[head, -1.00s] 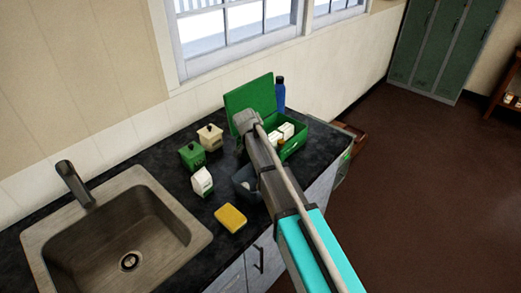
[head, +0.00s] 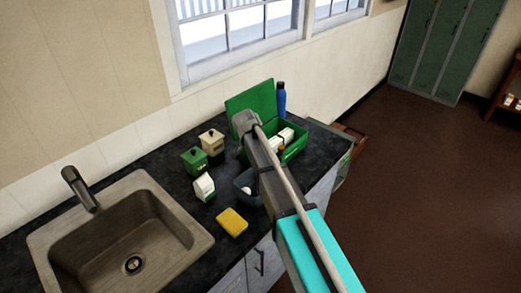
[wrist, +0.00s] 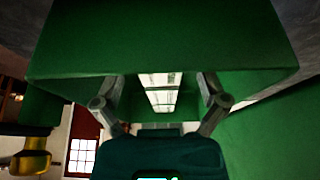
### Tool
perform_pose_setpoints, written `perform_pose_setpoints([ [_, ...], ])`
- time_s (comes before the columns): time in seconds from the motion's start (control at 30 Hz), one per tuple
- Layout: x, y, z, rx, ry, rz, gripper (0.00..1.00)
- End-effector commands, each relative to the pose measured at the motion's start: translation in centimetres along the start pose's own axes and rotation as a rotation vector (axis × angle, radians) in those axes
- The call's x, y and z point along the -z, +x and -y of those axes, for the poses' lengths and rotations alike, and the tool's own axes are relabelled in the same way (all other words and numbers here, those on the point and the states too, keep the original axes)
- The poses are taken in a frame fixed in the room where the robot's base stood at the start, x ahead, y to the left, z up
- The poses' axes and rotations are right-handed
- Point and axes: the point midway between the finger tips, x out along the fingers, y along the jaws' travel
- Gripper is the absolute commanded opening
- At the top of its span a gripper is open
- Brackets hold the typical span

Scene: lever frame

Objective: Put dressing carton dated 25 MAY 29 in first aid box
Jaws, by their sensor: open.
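The open green first aid box stands on the dark counter in the head view, its lid (head: 252,97) raised and its front wall (head: 294,152) partly showing. White cartons (head: 284,137) are inside it. Another white carton with green marking (head: 203,187) stands on the counter between the sink and my arm. No date is readable on any carton. In the wrist view my gripper (wrist: 158,92) is open, its fingers apart in front of a green, box-like space with a pale, lined object (wrist: 160,92) between them. I cannot tell whether they touch it. My arm hides the gripper in the head view.
A green canister (head: 194,160) and a cream canister (head: 211,141) stand behind the counter carton. A yellow sponge (head: 232,222) and a dark grey tub (head: 243,188) lie nearby. A blue bottle (head: 281,99) stands behind the box. The sink (head: 120,240) is at left.

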Motion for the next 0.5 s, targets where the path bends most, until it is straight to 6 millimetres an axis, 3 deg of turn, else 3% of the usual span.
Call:
perform_pose_setpoints([
  [0.5,0.2,-5.1,-0.1,0.0,0.001,0.0,0.93],
])
